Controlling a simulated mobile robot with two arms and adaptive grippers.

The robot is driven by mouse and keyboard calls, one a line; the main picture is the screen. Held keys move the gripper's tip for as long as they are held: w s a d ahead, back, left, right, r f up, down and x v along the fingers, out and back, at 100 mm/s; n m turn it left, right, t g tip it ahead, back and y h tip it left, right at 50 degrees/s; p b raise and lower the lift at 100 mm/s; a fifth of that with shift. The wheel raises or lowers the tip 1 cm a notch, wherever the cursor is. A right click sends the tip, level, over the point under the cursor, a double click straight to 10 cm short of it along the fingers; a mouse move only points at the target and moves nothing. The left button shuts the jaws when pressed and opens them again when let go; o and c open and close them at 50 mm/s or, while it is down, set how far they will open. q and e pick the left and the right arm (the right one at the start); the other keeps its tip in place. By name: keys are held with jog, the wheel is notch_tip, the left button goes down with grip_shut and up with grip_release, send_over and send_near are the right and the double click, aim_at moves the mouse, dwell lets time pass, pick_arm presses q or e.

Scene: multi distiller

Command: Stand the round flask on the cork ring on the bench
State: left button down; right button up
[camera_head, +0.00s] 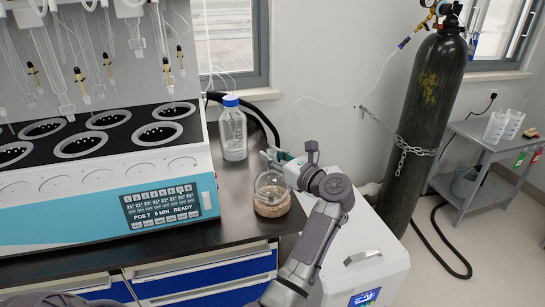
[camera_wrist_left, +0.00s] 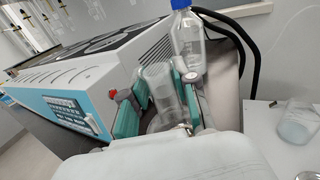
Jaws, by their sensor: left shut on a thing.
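The clear round flask (camera_head: 271,182) is upright at the front right of the dark bench, directly over the brown cork ring (camera_head: 271,208). Its bulb overlaps the ring, but I cannot tell whether it bears on it or hangs just above. My left gripper (camera_head: 279,158) is shut on the flask's neck, reaching in from the right side. In the left wrist view the teal fingers (camera_wrist_left: 160,105) stand on both sides of the clear glass neck (camera_wrist_left: 158,78). My right gripper is not in view.
The multi-place distiller (camera_head: 110,180) fills the bench's left. A blue-capped bottle (camera_head: 233,130) stands behind the flask. Right of the bench are a white cabinet (camera_head: 372,250), a chained gas cylinder (camera_head: 428,110) and a grey side table (camera_head: 490,140).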

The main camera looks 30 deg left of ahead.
pick_arm(q)
jog(key=shift+f+b, duration=0.2)
jog(key=shift+b, duration=0.25)
dwell(0.4)
jog(key=c, duration=0.8)
grip_release()
notch_tip(320, 180, up, 10)
